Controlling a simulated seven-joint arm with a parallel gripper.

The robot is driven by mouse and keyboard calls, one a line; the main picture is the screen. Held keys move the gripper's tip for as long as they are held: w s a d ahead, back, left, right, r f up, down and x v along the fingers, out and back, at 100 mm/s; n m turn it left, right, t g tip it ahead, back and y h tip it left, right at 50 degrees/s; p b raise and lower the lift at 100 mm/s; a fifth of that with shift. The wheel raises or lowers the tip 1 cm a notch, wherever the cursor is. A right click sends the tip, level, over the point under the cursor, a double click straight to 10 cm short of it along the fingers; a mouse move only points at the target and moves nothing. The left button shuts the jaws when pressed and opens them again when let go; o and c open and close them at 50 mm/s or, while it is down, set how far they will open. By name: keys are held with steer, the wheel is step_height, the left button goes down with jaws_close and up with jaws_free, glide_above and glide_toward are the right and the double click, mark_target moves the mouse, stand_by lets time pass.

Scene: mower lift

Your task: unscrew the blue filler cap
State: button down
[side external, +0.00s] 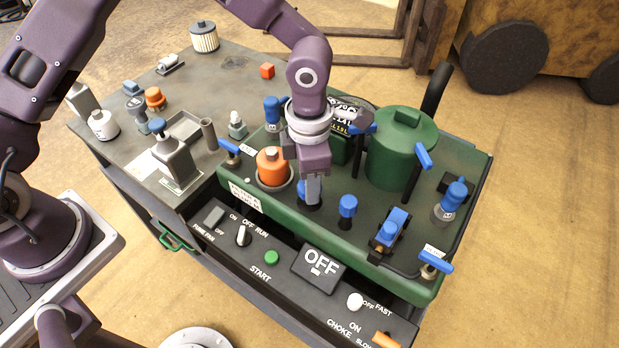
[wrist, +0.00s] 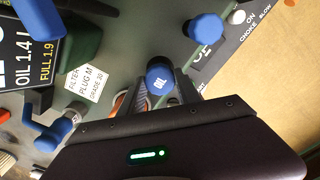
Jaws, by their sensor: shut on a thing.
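A blue cap marked "OIL" (wrist: 160,74) sits between the two fingers of my gripper (wrist: 161,92) in the wrist view. In the side view my gripper (side external: 312,190) points down over the green deck, with its fingers at this blue cap (side external: 302,187). The fingers hide much of the cap there. My gripper is shut on the cap, which appears to be still at the deck. I cannot tell from one moment whether it has turned. A similar blue knob (side external: 347,206) stands just to the right, also seen in the wrist view (wrist: 205,27).
An orange cap (side external: 272,167) stands close left of my gripper. A green tank (side external: 400,150) rises to the right, with blue levers and a blue valve (side external: 390,230) nearby. A control panel (side external: 290,265) runs along the front. The grey bench top (side external: 235,75) behind holds small parts.

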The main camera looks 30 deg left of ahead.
steer(key=n, duration=0.6)
steer(key=shift+n, duration=1.2)
steer(key=n, duration=0.9)
steer(key=shift+n, duration=0.8)
